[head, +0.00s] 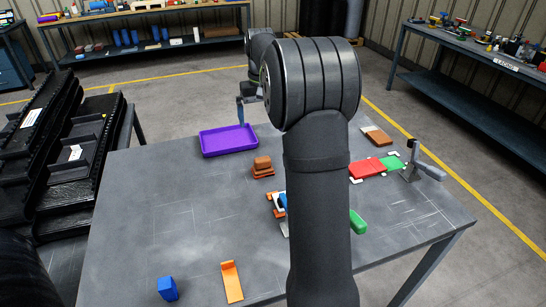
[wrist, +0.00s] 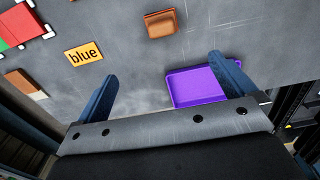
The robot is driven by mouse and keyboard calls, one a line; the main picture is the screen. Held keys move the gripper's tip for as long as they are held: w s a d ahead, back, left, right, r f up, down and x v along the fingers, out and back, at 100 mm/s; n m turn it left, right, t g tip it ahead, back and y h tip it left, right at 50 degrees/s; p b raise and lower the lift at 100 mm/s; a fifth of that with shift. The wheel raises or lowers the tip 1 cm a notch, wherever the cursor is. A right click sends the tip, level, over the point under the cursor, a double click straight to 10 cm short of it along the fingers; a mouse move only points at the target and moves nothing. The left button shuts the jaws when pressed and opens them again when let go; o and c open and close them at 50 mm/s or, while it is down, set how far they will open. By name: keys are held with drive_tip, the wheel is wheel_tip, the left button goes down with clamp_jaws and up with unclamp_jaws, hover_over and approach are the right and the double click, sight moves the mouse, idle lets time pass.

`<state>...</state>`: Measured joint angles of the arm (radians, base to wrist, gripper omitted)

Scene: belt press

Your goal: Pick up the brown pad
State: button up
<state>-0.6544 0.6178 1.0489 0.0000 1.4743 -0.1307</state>
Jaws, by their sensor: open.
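A brown block (head: 262,168) with a stepped shape sits on the grey table, in front of the purple tray. It also shows in the wrist view at the top middle (wrist: 160,23). A flat brown and white piece (head: 378,136) lies at the back right of the table, and at the left of the wrist view (wrist: 25,83). I cannot tell for sure which of these is the brown pad. My gripper (wrist: 162,67) is open and empty, its blue fingers spread above the table. In the head view it is mostly hidden behind my arm, beside the tray.
The purple tray (head: 228,141) is empty. A red block (head: 366,171), a green block (head: 391,163) and a grey clamp (head: 424,170) stand at right. An orange piece (head: 231,282) and a blue block (head: 167,288) lie at the front. An orange card reading "blue" (wrist: 84,54) lies flat.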

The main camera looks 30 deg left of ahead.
drive_tip(key=shift+r, duration=0.15)
drive_tip(key=c, duration=0.5)
approach(262, 158)
drive_tip(key=f, duration=0.5)
drive_tip(key=shift+w+d+f, duration=0.15)
drive_tip(key=shift+d+f, duration=0.05)
drive_tip(key=shift+d, duration=0.2)
drive_tip(key=shift+s+a+f, duration=0.1)
drive_tip(key=shift+a+f, duration=0.05)
drive_tip(key=shift+f, duration=1.2)
drive_tip(key=shift+s+a+f, duration=0.1)
drive_tip(key=shift+a+f, duration=0.05)
drive_tip(key=shift+f, duration=1.2)
